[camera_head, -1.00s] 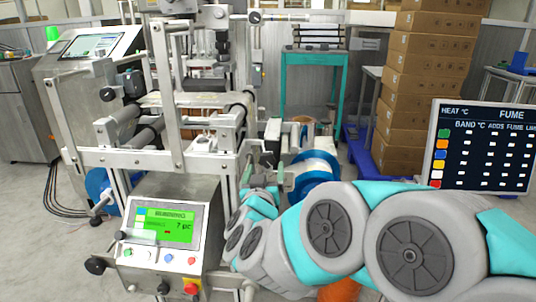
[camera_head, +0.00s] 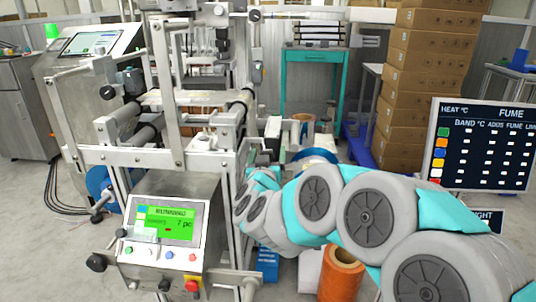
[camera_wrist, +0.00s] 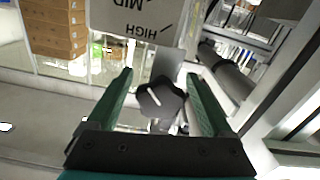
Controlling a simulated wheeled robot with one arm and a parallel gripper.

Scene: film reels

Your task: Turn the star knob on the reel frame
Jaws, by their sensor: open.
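The dark star knob (camera_wrist: 160,98) with a white line on its face shows in the wrist view. It lies between the two green fingers of my gripper (camera_wrist: 160,72), which is open. A gap shows on each side of the knob, and whether its depth is level with the fingertips is hard to tell. Behind it a pale plate (camera_wrist: 130,14) carries MID and HIGH, upside down in this view. In the head view the metal reel frame (camera_head: 150,158) stands left of my arm. The knob and fingers cannot be made out there.
A control panel (camera_head: 165,225) with a green screen stands at the frame's front. An orange roll (camera_head: 341,275) is on the floor below my arm. Stacked cardboard boxes (camera_head: 425,90) and a teal table (camera_head: 313,56) stand behind. A dark display (camera_head: 483,145) is at right.

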